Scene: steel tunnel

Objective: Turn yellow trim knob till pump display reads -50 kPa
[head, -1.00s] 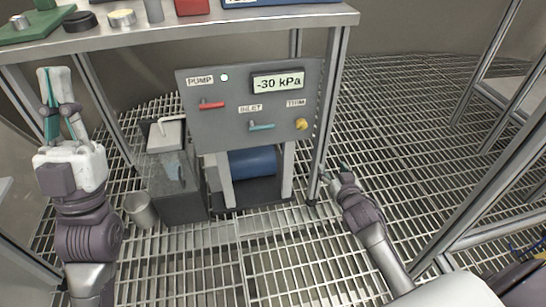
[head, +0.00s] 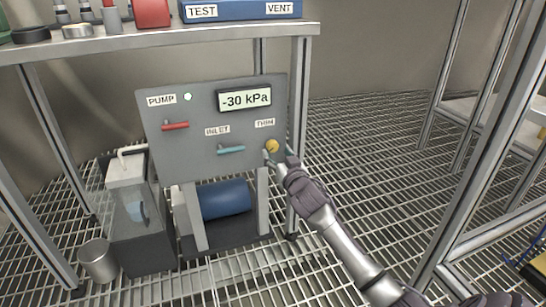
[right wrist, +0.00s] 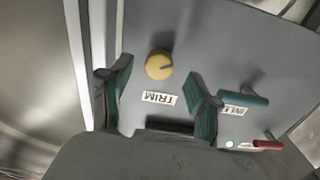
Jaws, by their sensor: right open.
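The yellow trim knob (head: 272,146) sits at the lower right of the grey pump panel (head: 190,100), under the TRIM label. The pump display (head: 245,99) reads -30 kPa. My right gripper (head: 279,158) is at the knob in the head view. In the right wrist view the open fingers (right wrist: 158,92) show on either side of the TRIM label, and the yellow knob (right wrist: 159,65) lies between and just beyond them, with a dark pointer mark. I see no clear contact with the knob. My left gripper is out of the head view.
A teal inlet lever (head: 231,149) and a red pump lever (head: 175,126) stick out from the panel left of the knob. A green lamp (head: 187,97) is lit. A table leg (head: 298,190) stands close right of the panel. A metal cup (head: 98,262) stands at lower left.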

